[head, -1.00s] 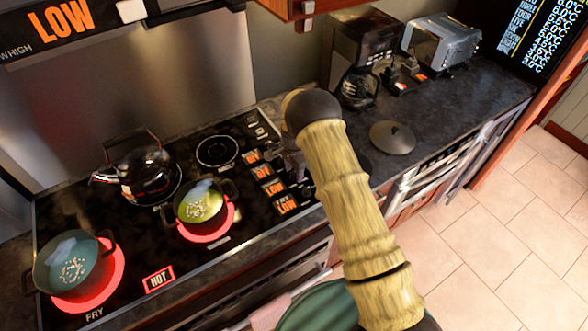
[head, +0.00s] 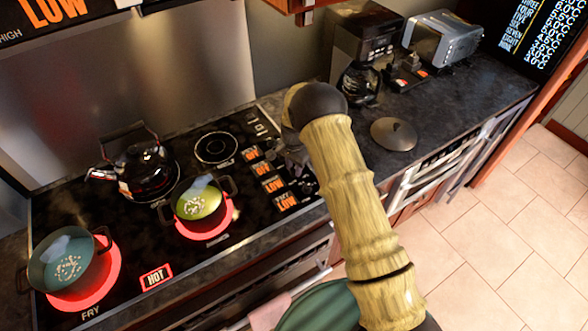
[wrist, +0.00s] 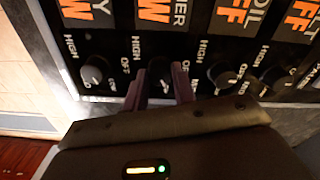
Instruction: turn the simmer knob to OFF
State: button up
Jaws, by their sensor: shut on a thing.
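The simmer knob (wrist: 160,76) is a dark round knob on the stove's control strip, second from the left in the wrist view. The display above it (wrist: 159,13) shows orange letters ending in W, under a label ending in "ER". My gripper (wrist: 160,83) has a finger on each side of this knob and is shut on it. The fingers hide part of the knob and its marks. In the head view my arm hides the knob; the display column shows two OFF and two LOW tiles, one being the lower LOW tile (head: 285,202).
Other knobs sit close on both sides: the left knob (wrist: 96,74) and the boil knob (wrist: 222,75). A green pot (head: 200,208) and a teal pot (head: 67,262) stand on glowing red burners. A kettle (head: 140,170) stands behind. A lid (head: 393,133) lies on the right counter.

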aim_at(294, 169)
jog(key=n+b, duration=0.4)
jog(key=n, duration=0.2)
jog(key=n+b, duration=0.2)
jog(key=n, duration=0.3)
jog(key=shift+a+r+n, duration=0.1)
jog(key=shift+n, duration=0.3)
jog(key=shift+w, duration=0.1)
jog(key=o, duration=1)
notch_tip(294, 169, up, 17)
jog(key=b, duration=0.3)
jog(key=shift+r+b, duration=0.15)
jog(key=shift+b, duration=0.15)
